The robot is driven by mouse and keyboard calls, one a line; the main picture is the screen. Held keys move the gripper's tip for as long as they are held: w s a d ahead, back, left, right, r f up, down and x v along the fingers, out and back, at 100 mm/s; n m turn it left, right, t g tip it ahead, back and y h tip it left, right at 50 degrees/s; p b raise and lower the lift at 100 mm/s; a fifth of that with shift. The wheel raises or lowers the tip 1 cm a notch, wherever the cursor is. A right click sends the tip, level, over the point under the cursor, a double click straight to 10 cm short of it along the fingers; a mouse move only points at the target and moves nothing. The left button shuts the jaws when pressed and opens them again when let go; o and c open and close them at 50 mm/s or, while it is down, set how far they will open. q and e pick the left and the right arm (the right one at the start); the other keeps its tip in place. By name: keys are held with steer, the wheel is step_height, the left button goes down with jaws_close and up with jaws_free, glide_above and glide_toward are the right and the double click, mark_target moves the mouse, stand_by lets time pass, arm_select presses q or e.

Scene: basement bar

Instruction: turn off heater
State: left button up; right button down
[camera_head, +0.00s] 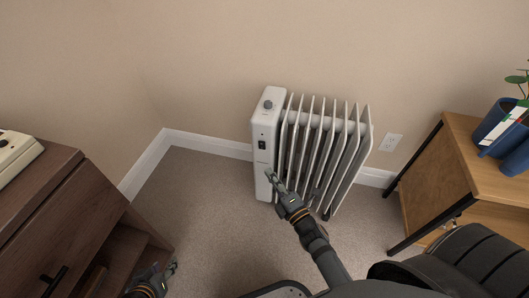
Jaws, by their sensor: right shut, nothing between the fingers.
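The white oil-filled heater (259,178) stands on the carpet against the back wall, near the middle of the view. Its control panel has a small black switch (262,145) on the front and a grey round knob (268,104) on the sloped top. My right gripper (270,177) is shut and empty, in front of the heater's lower front panel and below the switch in the picture. I cannot tell whether it touches the heater. My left gripper (169,268) is low at the bottom left, beside the dark cabinet and far from the heater; its finger opening is unclear.
A dark wooden cabinet (75,215) with a cream device (15,155) on it fills the left. A wooden side table (440,170) with blue pots (497,122) stands at the right. A wall outlet (391,143) is right of the heater. Carpet is clear left of the heater.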

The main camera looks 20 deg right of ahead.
glide_toward(259, 143)
steer(key=w+a, duration=0.3)
steer(key=w+d, duration=0.1)
steer(key=w, duration=0.1)
steer(key=shift+w+d+r, duration=0.1)
steer(key=shift+w+d, duration=0.3)
arm_select(q)
steer(key=w+r+t, duration=0.1)
steer(key=w+r, duration=0.1)
steer(key=w+r+t, duration=0.1)
steer(key=w+r, duration=0.1)
steer(key=shift+w+a+t, duration=0.1)
steer(key=shift+a+t, duration=0.1)
steer(key=shift+t, duration=0.1)
steer(key=shift+f, duration=0.1)
